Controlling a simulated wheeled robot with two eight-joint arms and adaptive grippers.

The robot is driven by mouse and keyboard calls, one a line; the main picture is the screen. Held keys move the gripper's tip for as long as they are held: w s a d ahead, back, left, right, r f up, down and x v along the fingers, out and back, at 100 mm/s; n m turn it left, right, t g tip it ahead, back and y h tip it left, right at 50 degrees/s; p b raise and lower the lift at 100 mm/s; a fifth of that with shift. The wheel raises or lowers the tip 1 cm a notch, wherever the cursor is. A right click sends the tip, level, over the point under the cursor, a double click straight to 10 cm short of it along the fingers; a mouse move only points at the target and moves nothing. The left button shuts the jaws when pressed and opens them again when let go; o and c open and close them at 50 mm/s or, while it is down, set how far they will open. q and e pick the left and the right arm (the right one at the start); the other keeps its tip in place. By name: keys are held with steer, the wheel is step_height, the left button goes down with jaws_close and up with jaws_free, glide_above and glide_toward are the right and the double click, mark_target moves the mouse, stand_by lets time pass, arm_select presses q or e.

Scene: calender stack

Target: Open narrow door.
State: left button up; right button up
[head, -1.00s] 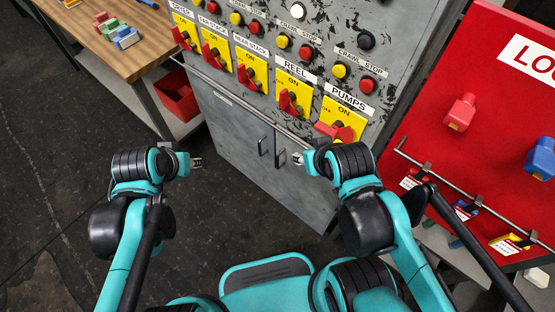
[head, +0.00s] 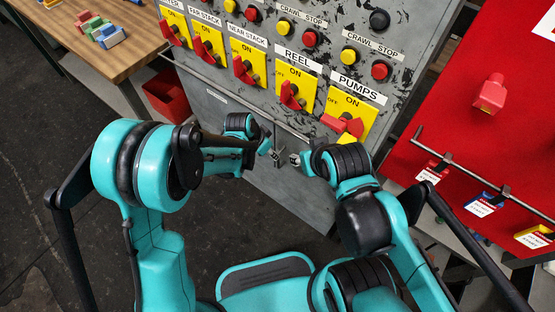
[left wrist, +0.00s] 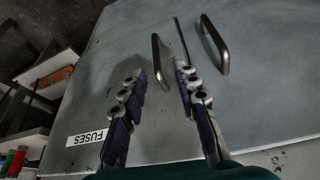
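The grey cabinet front (head: 292,198) has two door handles in the left wrist view: a left handle (left wrist: 160,58) and a right handle (left wrist: 214,44), either side of a dark seam. The left door (left wrist: 100,75) bears a FUSES label; the right door (left wrist: 265,75) lies beyond the seam. Both doors look shut. My left gripper (left wrist: 160,74) is open and empty, its fingertips apart and short of the left handle, which shows between them. In the head view the left gripper (head: 274,153) covers the handle area. My right gripper (head: 296,159) is close beside it; its fingers are too small to judge.
Above the doors are a rail (head: 220,90) and a panel of red switches on yellow plates (head: 296,92). A red lockout board (head: 470,120) stands right. A wooden table (head: 110,40) and red bin (head: 170,95) are left. Dark floor lies in front.

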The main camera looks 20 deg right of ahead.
mark_target(279, 167)
arm_select(q)
steer(key=b+x, duration=0.1)
steer(key=x, duration=0.2)
steer(key=b+x, duration=0.1)
steer(key=x, duration=0.2)
steer(key=b+x, duration=0.1)
steer(key=x, duration=0.2)
steer(key=shift+s+d, duration=0.15)
steer(key=shift+s, duration=0.15)
jaws_close()
